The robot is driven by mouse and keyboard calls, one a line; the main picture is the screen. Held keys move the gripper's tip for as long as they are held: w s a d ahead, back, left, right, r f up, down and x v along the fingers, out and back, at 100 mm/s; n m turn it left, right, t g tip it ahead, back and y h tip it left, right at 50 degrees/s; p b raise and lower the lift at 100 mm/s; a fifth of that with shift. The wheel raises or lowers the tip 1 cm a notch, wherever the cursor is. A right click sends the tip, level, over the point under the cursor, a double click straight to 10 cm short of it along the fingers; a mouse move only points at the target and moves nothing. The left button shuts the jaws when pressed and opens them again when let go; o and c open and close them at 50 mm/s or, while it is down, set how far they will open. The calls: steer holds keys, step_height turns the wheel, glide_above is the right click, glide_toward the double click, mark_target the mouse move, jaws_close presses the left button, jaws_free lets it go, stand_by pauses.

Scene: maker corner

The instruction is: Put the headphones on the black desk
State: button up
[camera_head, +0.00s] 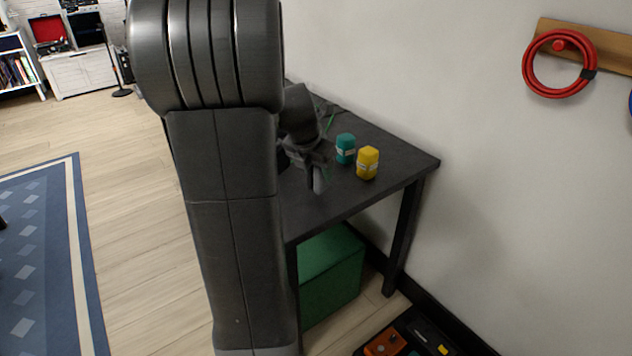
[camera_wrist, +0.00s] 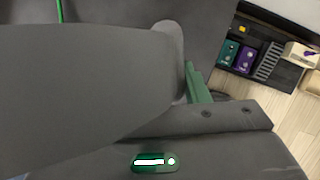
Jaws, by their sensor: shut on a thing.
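The black desk (camera_head: 375,135) stands against the wall, and part of its dark top also shows in the wrist view (camera_wrist: 215,20). My gripper (camera_head: 316,174) is over the desk top, partly hidden by my arm. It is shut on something. A large smooth grey shape with a rounded end, which looks like part of the headphones (camera_wrist: 90,85), fills the left of the wrist view, close to the camera. Its full outline is cut off there, and I cannot make it out clearly in the head view. I cannot tell whether it touches the desk.
A teal jar (camera_head: 346,148) and a yellow jar (camera_head: 368,163) stand on the desk, right of my gripper. A green box (camera_head: 332,275) is under the desk. A pedalboard (camera_head: 405,335) lies on the floor in front. The desk's front right corner is bare.

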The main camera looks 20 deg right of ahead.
mark_target(317, 179)
steer(key=shift+f, duration=1.35)
steer(key=shift+f, duration=0.15)
steer(key=o, duration=1.1)
steer(key=p+v, duration=0.2)
steer(key=v, duration=1)
steer(key=shift+w+p, duration=0.1)
steer(key=shift+p, duration=0.2)
steer(key=shift+d+r, duration=0.1)
steer(key=shift+r, duration=0.15)
